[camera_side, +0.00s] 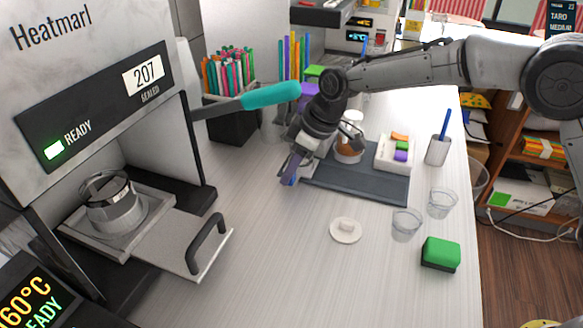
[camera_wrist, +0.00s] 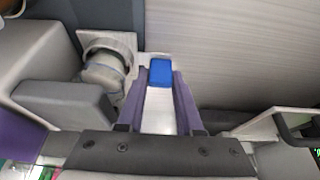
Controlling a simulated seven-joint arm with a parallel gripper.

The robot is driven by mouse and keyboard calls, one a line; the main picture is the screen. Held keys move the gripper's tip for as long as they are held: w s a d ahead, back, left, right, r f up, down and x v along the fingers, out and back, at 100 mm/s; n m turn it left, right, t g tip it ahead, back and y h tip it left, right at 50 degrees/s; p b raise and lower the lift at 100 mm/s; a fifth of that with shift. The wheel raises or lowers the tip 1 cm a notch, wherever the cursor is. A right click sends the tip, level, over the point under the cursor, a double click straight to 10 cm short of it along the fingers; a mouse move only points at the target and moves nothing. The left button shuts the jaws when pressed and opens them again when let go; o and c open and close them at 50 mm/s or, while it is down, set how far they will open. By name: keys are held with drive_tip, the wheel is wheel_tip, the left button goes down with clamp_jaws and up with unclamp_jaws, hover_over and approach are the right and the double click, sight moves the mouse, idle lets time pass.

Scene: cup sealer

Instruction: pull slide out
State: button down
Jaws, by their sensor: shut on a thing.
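The sealer's slide (camera_side: 178,240) is a flat grey tray with a black handle (camera_side: 207,243) at its front edge. It sticks out of the machine at the left of the side view. A clear cup (camera_side: 110,203) sits in its holder at the inner end. My gripper (camera_side: 289,176) is to the right of the handle and apart from it, above the table. In the wrist view its purple fingers (camera_wrist: 160,88) are shut on a white piece with a blue end (camera_wrist: 160,72). What that piece is, I cannot tell. A black handle also shows there at the right (camera_wrist: 290,126).
The sealer's teal lever (camera_side: 270,95) reaches out over the table. A dark mat (camera_side: 365,185), a white lid (camera_side: 346,230), clear cups (camera_side: 406,224) and a green block (camera_side: 441,253) lie to the right. The table between slide and lid is clear.

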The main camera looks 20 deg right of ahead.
drive_tip(key=shift+r, duration=0.1)
idle(0.8)
drive_tip(key=s+d, duration=1.3)
drive_tip(key=c, duration=0.8)
unclamp_jaws()
drive_tip(key=shift+c, duration=0.2)
drive_tip(key=v, duration=1.3)
drive_tip(key=shift+d+r, duration=0.2)
drive_tip(key=shift+r, duration=0.15)
drive_tip(key=shift+s, duration=0.15)
